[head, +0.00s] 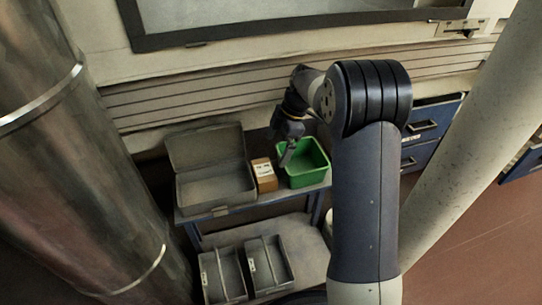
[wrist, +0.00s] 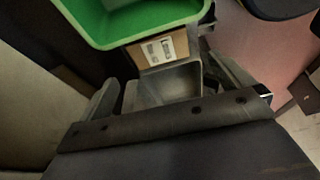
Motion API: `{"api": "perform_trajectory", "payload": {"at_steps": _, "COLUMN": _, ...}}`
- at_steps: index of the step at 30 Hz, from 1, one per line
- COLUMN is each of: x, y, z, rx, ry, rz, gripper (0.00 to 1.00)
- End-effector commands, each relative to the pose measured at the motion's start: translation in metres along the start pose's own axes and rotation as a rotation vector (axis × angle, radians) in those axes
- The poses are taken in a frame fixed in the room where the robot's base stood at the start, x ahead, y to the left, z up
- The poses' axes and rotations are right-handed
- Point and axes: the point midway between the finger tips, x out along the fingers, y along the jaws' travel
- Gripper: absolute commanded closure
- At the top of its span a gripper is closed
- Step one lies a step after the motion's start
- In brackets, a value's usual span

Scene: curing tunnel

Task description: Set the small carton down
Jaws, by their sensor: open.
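My gripper (head: 287,155) is over the left side of the green bin, just right of the carton. In the wrist view my gripper (wrist: 162,76) has its fingers spread wide, with nothing held between them. The carton lies beyond the fingertips.
An open grey box (head: 215,187) with its lid raised fills the table's left part. Two grey trays (head: 222,275) (head: 269,264) sit on the lower shelf. A large metal pipe (head: 85,150) stands at left and a pale pipe (head: 465,140) at right. Blue drawers (head: 425,125) are behind.

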Motion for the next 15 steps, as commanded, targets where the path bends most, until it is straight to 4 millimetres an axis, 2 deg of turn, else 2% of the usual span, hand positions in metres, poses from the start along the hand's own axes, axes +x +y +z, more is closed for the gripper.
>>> {"api": "perform_trajectory", "payload": {"at_steps": 1, "x": -0.001, "y": -0.002, "z": -0.009, "rx": 0.0, "ry": -0.043, "rz": -0.017, "gripper": 0.0}}
{"api": "perform_trajectory", "payload": {"at_steps": 9, "x": 0.01, "y": -0.01, "z": -0.04, "rx": 0.008, "ry": -0.389, "rz": -0.023, "gripper": 0.0}}
{"api": "perform_trajectory", "payload": {"at_steps": 15, "x": 0.015, "y": -0.008, "z": -0.048, "rx": -0.007, "ry": -0.5, "rz": 0.014, "gripper": 0.0}}
